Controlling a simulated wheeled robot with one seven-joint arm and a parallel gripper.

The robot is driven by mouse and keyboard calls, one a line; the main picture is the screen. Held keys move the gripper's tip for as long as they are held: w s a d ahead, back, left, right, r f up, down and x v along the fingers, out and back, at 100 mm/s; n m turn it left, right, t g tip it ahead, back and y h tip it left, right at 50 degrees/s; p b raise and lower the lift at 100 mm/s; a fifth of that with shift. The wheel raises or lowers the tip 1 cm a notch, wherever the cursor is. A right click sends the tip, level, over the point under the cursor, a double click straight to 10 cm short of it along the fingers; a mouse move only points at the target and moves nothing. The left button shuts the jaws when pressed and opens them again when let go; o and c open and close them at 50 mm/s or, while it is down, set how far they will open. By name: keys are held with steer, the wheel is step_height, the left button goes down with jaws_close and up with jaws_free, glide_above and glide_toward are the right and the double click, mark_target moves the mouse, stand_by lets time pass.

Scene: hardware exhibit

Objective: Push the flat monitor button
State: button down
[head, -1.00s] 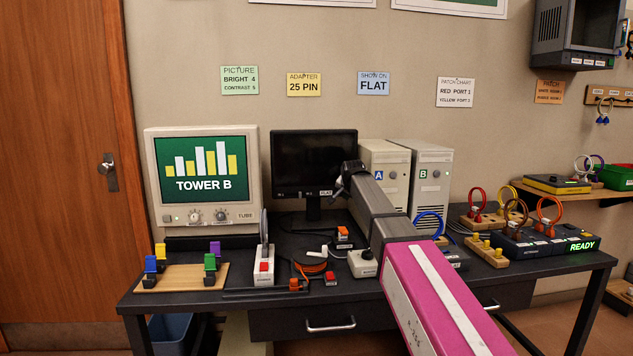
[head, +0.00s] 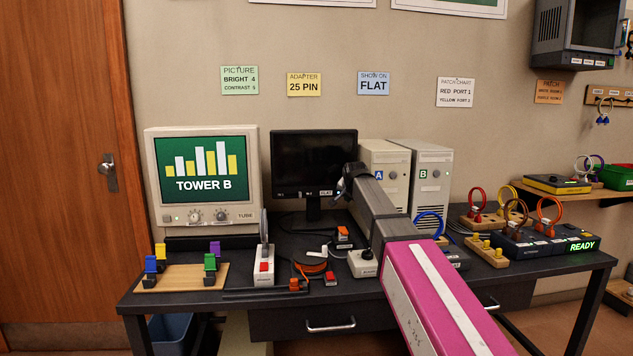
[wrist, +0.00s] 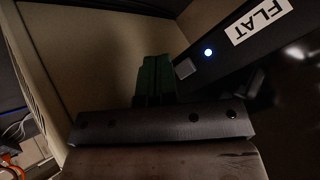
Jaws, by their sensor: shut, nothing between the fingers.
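The flat monitor (head: 305,160) is a black screen on a stand in the middle of the desk, and its screen is dark. Its FLAT label (wrist: 262,18) shows in the wrist view on the lower bezel, beside a small glowing bluish-white light (wrist: 208,52). A small grey square button (wrist: 185,68) is on the bezel next to that light. My gripper (wrist: 154,80) is shut and empty, its fingertips close beside the button. I cannot tell whether they touch it. In the head view my gripper (head: 341,187) is at the monitor's lower right corner.
The tube monitor (head: 203,215) at left shows TOWER B. Tower A (head: 394,160) and tower B (head: 434,165) stand close to the right of my gripper. A switch box (head: 362,263) and an orange cable coil (head: 313,263) lie in front.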

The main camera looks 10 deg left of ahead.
steer(key=s, duration=0.2)
steer(key=s+d, duration=0.1)
steer(key=s, duration=0.1)
steer(key=shift+s+d, duration=0.1)
stand_by(0.4)
